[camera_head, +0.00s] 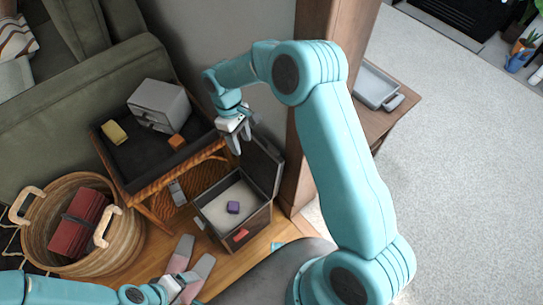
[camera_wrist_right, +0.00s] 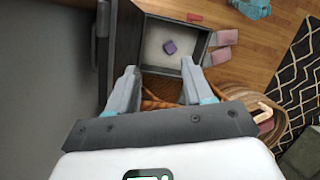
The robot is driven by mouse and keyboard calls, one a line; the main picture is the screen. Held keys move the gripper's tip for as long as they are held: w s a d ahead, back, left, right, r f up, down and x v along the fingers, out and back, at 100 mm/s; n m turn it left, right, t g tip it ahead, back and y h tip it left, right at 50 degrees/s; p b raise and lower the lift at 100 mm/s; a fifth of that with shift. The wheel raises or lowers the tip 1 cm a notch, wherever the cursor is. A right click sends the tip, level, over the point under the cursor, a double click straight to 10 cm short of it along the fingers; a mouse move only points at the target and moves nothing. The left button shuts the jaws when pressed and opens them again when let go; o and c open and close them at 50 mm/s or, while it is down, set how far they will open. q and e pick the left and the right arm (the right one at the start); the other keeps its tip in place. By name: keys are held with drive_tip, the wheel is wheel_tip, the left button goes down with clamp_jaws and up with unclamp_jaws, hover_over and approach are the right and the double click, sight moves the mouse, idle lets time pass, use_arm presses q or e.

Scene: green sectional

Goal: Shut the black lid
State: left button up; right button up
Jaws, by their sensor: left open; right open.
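The black lid (camera_head: 263,166) stands open, raised along the right-hand side of a dark box (camera_head: 252,220) with a pale inside. In the right wrist view the lid (camera_wrist_right: 104,45) stands at the left of the box (camera_wrist_right: 202,46). A purple cube (camera_head: 233,207) lies in the box; it also shows in the right wrist view (camera_wrist_right: 170,47). My right gripper (camera_head: 238,140) is open and empty, above the box near the lid's upper edge; whether it touches the lid is unclear. My left gripper (camera_head: 180,285) is open, low near the floor, left of the box.
A wicker side table (camera_head: 160,185) holds a grey case (camera_head: 160,104), a yellow item (camera_head: 114,132) and an orange block (camera_head: 177,141). A basket (camera_head: 125,235) with a red bundle stands left. Slippers (camera_head: 181,253) lie beside my left gripper. A wooden post (camera_head: 318,120) stands behind the lid.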

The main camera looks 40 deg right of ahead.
drive_tip(key=w+d+r+g+h+b, duration=0.1)
drive_tip(key=w+d+r+h+b, duration=0.1)
drive_tip(key=d+r, duration=0.45)
use_arm(q)
wheel_tip(320, 180, down, 8)
drive_tip(key=b, duration=0.4)
drive_tip(key=shift+r, duration=0.25)
use_arm(e)
approach(273, 150)
drive_tip(key=x, duration=0.8)
drive_tip(key=shift+d+f, duration=0.1)
drive_tip(key=shift+f, duration=0.25)
clamp_jaws()
